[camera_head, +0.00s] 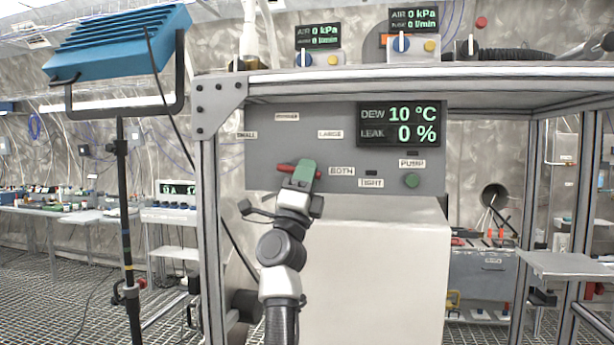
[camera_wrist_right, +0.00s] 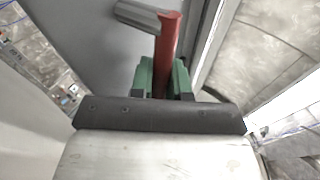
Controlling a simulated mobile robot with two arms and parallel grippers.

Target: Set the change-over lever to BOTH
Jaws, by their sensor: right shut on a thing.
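The change-over lever (camera_head: 285,167) is a red bar on the grey panel (camera_head: 265,160), mostly hidden behind my right gripper in the head view. It lies roughly level there, red showing on both sides of the fingers. My right gripper (camera_head: 303,172) has green fingers and is shut on the lever. In the right wrist view the red lever (camera_wrist_right: 168,38) stands between the green fingers (camera_wrist_right: 163,78), beside a grey cylindrical part (camera_wrist_right: 138,16). The BOTH label (camera_head: 342,170) is just right of the gripper. My left gripper is not in view.
SMALL (camera_head: 245,135) and LARGE (camera_head: 330,134) labels are higher on the panel. A green button (camera_head: 411,181) sits under the PUMP label (camera_head: 412,163). A white box (camera_head: 385,270) stands below the panel. A metal frame post (camera_head: 209,230) is close on the left.

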